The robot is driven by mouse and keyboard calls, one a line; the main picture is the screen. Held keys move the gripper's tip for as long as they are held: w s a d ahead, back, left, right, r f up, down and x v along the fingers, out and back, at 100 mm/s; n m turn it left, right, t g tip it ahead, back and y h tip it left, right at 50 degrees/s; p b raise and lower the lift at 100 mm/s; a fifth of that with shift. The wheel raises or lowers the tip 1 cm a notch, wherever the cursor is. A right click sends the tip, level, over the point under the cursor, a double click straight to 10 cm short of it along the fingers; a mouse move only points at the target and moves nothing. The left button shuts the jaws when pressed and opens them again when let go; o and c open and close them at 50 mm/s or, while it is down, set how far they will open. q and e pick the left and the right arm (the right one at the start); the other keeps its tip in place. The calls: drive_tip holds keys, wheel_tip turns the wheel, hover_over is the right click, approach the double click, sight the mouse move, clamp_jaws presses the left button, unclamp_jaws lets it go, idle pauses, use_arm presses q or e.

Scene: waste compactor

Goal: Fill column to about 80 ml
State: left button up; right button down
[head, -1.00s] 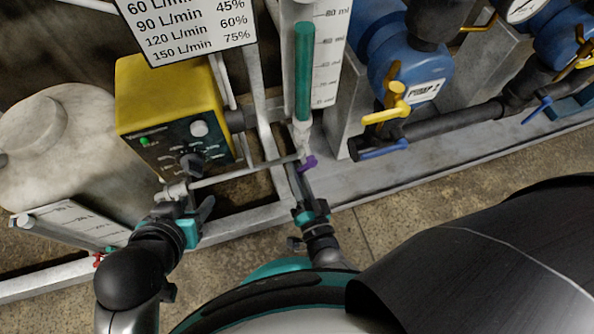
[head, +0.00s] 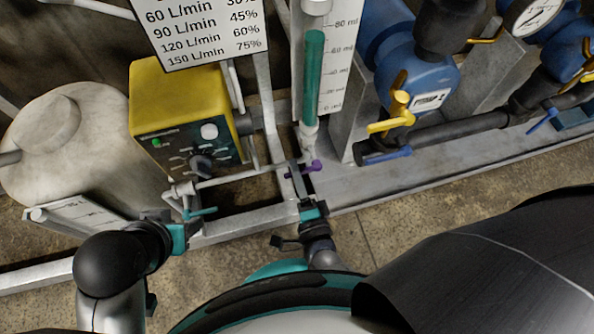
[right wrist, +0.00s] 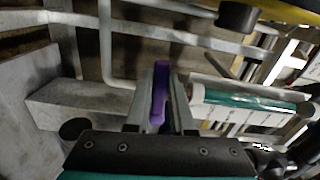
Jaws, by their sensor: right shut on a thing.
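The clear column (head: 312,80) stands upright beside a white scale (head: 339,60) marked in ml. Green liquid fills it to between the 60 and 80 ml marks, nearer 80. A purple valve handle (head: 317,166) sits at the column's foot. My right gripper (head: 299,178) is at this handle; in the right wrist view the purple handle (right wrist: 159,90) lies between its two fingers, and the gripper is shut on it. My left gripper (head: 190,228) is beside a teal valve handle (head: 203,211) on the pipe end, apart from the column; its finger gap is unclear.
A yellow control box (head: 185,110) stands left of the column, with a pale tank (head: 50,145) further left. A blue pump (head: 415,75) with yellow and blue valve handles is to the right. A flow chart sign (head: 200,30) hangs above. Grey frame rails cross below.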

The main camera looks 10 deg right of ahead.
drive_tip(key=shift+w+r+m, duration=0.1)
drive_tip(key=shift+r+m, duration=0.15)
drive_tip(key=shift+m, duration=0.05)
use_arm(q)
drive_tip(key=shift+s+a, duration=0.1)
drive_tip(key=shift+s, duration=0.05)
use_arm(e)
drive_tip(key=shift+r, duration=0.1)
drive_tip(key=c, duration=0.8)
unclamp_jaws()
use_arm(q)
drive_tip(key=shift+f, duration=0.1)
